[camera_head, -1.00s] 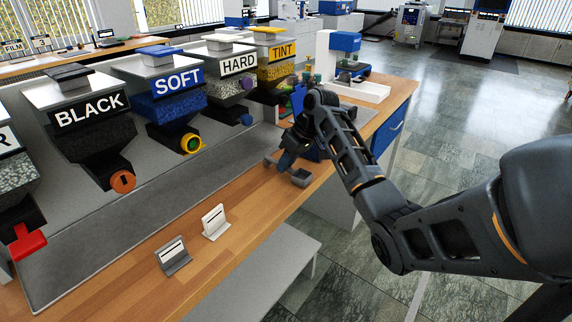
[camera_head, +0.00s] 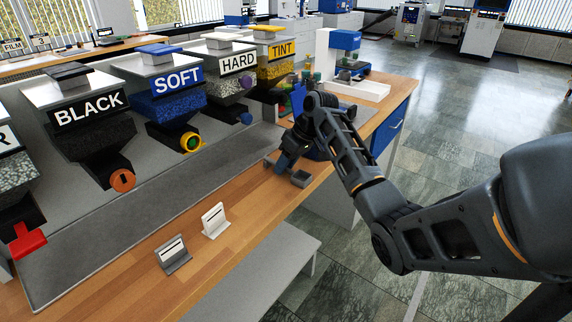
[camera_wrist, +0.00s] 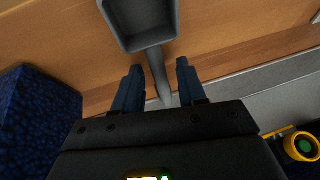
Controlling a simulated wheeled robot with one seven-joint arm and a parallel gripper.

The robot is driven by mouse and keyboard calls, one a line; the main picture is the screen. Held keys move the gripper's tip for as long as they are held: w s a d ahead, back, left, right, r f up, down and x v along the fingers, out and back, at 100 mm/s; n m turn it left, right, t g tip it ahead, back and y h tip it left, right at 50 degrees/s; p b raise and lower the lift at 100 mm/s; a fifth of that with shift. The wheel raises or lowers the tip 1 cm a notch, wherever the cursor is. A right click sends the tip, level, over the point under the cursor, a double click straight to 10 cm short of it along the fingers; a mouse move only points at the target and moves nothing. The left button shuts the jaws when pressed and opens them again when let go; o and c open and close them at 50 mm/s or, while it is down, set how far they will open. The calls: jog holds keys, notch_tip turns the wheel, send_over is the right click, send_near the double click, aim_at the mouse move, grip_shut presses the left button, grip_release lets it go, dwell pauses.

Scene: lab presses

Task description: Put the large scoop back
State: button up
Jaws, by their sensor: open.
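A grey scoop lies on the wooden bench; its square bowl (camera_wrist: 142,22) is at the top of the wrist view and its handle runs down between my fingers. In the head view a grey scoop bowl (camera_head: 300,179) shows at the bench's front edge, beside my gripper (camera_head: 286,162). In the wrist view my gripper (camera_wrist: 159,68) is open, with one blue finger on each side of the handle. I cannot tell whether either finger touches it. My wrist hides much of this spot in the head view.
Hoppers marked BLACK (camera_head: 88,108), SOFT (camera_head: 178,82), HARD (camera_head: 238,64) and TINT (camera_head: 282,50) line the bench's back. A white card stand (camera_head: 214,221) and a grey one (camera_head: 173,255) stand left of my gripper. A blue speckled block (camera_wrist: 36,125) is at the wrist view's left.

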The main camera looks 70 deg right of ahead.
jog(key=v, duration=1.2)
jog(key=shift+s, duration=0.1)
